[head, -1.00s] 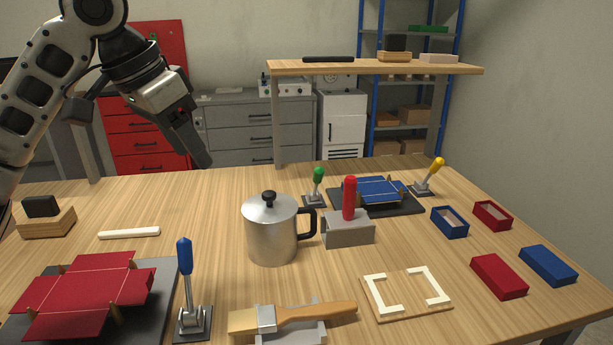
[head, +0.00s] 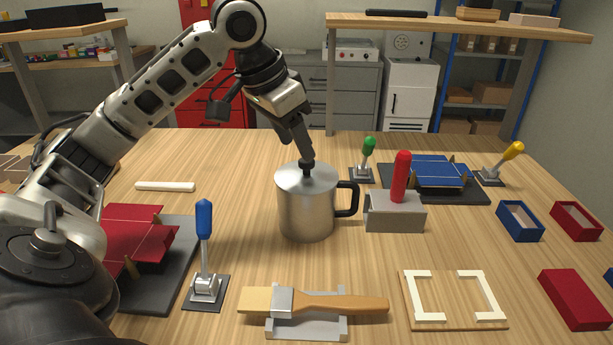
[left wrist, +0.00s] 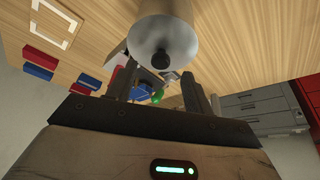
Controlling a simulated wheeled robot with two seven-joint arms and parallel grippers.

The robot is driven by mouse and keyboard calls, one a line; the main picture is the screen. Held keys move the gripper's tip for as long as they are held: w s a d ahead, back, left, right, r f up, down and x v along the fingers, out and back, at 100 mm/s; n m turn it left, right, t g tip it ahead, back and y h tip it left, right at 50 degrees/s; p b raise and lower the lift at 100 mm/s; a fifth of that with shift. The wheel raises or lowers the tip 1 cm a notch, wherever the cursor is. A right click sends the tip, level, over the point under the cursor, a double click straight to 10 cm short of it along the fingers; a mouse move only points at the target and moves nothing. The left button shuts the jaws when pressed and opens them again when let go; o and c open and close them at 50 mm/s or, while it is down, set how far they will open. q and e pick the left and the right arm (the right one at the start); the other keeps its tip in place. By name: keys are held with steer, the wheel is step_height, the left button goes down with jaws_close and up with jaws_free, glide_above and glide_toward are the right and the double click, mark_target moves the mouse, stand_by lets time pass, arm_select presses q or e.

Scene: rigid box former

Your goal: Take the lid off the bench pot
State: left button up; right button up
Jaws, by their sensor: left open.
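The bench pot (head: 306,212) is a grey metal pot with a black handle (head: 348,199) on its right, standing upright on the wooden table. Its lid (head: 290,178) sits on top with a small black knob (head: 306,166). The lid also shows in the left wrist view (left wrist: 143,42), with the knob (left wrist: 160,59) just beyond the fingertips and roughly between them. My left gripper (head: 307,154) is open and points down right above the knob. I cannot tell whether the fingers touch the knob. My right gripper is not in view.
A grey block with a red handle (head: 401,178) stands close right of the pot. A blue-handled clamp (head: 204,240) is at front left, and a brush (head: 330,304) on a grey rest lies in front. A white stick (head: 165,187) lies left; table around it is clear.

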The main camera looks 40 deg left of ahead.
mark_target(307, 168)
arm_select(q)
steer(key=x, duration=0.5)
steer(key=shift+w+a+r+b, duration=0.1)
steer(key=shift+w+b, duration=0.1)
steer(key=shift+b, duration=0.1)
steer(key=c, duration=1.1)
steer(key=shift+r, duration=0.1)
